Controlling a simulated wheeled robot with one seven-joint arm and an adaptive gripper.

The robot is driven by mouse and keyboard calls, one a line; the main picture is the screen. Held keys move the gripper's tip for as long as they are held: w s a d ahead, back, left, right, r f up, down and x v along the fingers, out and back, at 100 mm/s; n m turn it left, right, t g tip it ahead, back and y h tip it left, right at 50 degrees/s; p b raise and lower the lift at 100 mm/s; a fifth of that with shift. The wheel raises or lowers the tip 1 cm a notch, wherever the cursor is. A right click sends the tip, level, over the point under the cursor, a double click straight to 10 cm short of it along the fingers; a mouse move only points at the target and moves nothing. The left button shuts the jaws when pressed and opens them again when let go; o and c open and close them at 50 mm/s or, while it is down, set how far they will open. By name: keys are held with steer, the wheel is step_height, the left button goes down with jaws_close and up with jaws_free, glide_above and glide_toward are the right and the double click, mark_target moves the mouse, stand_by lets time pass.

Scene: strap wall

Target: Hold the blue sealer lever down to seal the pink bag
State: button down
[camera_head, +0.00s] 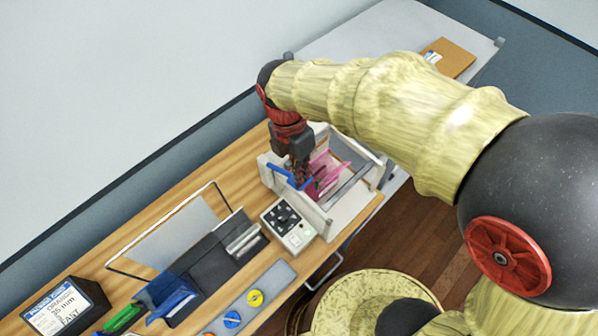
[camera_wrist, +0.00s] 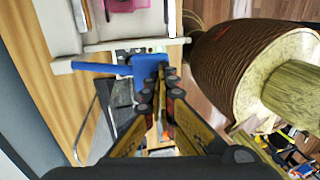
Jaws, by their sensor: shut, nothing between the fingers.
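The white-framed sealer (camera_head: 272,180) stands on the wooden bench. Its blue lever (camera_head: 280,170) is at the near left side of the frame; in the wrist view the lever (camera_wrist: 92,67) runs across to a wide blue end. The pink bag (camera_head: 328,172) lies inside the sealer, and a pink edge of it shows at the top of the wrist view (camera_wrist: 118,5). My gripper (camera_wrist: 160,82) is shut and empty. Its fingertips are at the wide end of the lever and overlap it in the wrist view; I cannot tell whether they touch it.
A grey strip with yellow and blue knobs (camera_head: 255,298), a dark tray (camera_head: 215,262) and a sign (camera_head: 64,308) are further left. A grey table (camera_head: 345,35) is behind.

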steer(key=shift+s+d+f+t+y+b, duration=0.15)
steer(key=shift+d+f+b, duration=0.05)
steer(key=shift+f+b, duration=0.25)
steer(key=shift+s+d+f+t+y+b, duration=0.2)
steer(key=shift+f+b, duration=0.15)
steer(key=shift+b, duration=0.15)
steer(key=s+d+f+t+y+b, duration=0.1)
steer(key=f+y+b, duration=0.1)
steer(key=f+b, duration=0.4)
steer(key=s+d+f+t+y+b, duration=0.1)
steer(key=d+f+t+y+b, duration=0.1)
steer(key=f+b, duration=0.4)
steer(key=b, duration=0.5)
steer(key=shift+s+b, duration=0.3)
steer(key=shift+b, duration=0.05)
steer(key=shift+s+d+f, duration=0.15)
steer(key=shift+s+f, duration=0.1)
steer(key=shift+f, duration=0.15)
steer(key=shift+r, duration=0.15)
stand_by(0.8)
